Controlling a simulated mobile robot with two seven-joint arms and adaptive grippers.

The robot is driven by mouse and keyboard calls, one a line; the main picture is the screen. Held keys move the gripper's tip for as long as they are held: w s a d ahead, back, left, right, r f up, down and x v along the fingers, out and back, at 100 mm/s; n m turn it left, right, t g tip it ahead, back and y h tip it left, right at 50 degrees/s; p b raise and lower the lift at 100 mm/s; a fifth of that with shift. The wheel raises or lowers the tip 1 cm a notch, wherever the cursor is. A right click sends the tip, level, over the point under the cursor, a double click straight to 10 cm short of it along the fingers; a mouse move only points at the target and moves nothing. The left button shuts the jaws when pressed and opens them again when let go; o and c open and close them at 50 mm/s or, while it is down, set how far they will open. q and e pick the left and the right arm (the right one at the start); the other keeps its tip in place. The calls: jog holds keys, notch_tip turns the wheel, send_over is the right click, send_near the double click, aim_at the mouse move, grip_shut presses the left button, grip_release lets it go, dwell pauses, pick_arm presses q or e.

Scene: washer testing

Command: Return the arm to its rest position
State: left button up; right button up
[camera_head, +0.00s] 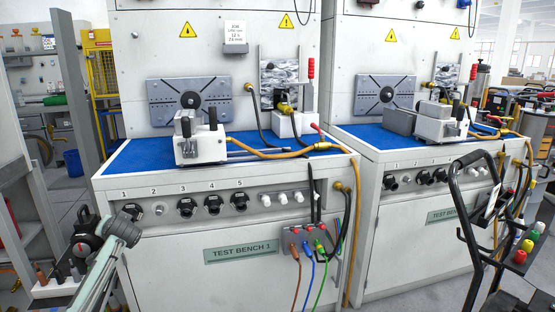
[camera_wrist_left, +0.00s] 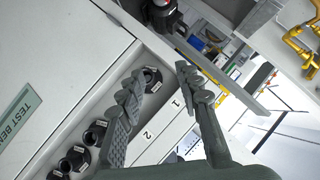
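My left arm (camera_head: 105,262) reaches in from the lower left of the head view, in front of the left end of Test Bench 1 (camera_head: 240,251). I cannot make out its fingers there. In the left wrist view my left gripper (camera_wrist_left: 160,71) is open, its two grey fingers apart with nothing between them. Beyond the fingers is the bench front with black knobs (camera_wrist_left: 95,133) and the numbers 1 and 2. The black knob by number 1 (camera_wrist_left: 152,78) shows partly behind one finger. My right gripper is in neither view.
The blue bench top (camera_head: 150,154) carries a white clamp fixture (camera_head: 200,150) and an orange hose (camera_head: 268,152). A connector box (camera_head: 306,240) with coloured cables hangs at the bench's front right. A black-handled cart (camera_head: 473,235) stands at the right. A grey frame (camera_head: 72,75) rises at left.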

pick_arm(q)
jog(key=w+d+f+m+t+h, duration=0.1)
jog(key=w+d+h, duration=0.1)
jog(key=d, duration=0.2)
jog(key=w+d+f+t+h, duration=0.1)
jog(key=w+d+h, duration=0.1)
jog(key=d+h, duration=0.15)
jog(key=s+d+f+g, duration=0.1)
jog(key=s+d+f, duration=0.1)
jog(key=s+f, duration=0.55)
jog(key=s+d+f+g, duration=0.1)
jog(key=s+d+f, duration=0.25)
jog(key=f, duration=0.65)
jog(key=s+d+f+g, duration=0.2)
jog(key=s+f, duration=0.5)
jog(key=s, duration=0.6)
jog(key=s+d+f+g+h, duration=0.1)
jog(key=s+d+f+g, duration=0.1)
jog(key=s+f, duration=0.6)
jog(key=s+d+f+m+g+h, duration=0.1)
jog(key=s+f, duration=0.7)
jog(key=s, duration=0.9)
jog(key=shift+s+d+f+g, duration=0.25)
jog(key=shift+s+d+g, duration=0.1)
jog(key=shift+d+g, duration=0.7)
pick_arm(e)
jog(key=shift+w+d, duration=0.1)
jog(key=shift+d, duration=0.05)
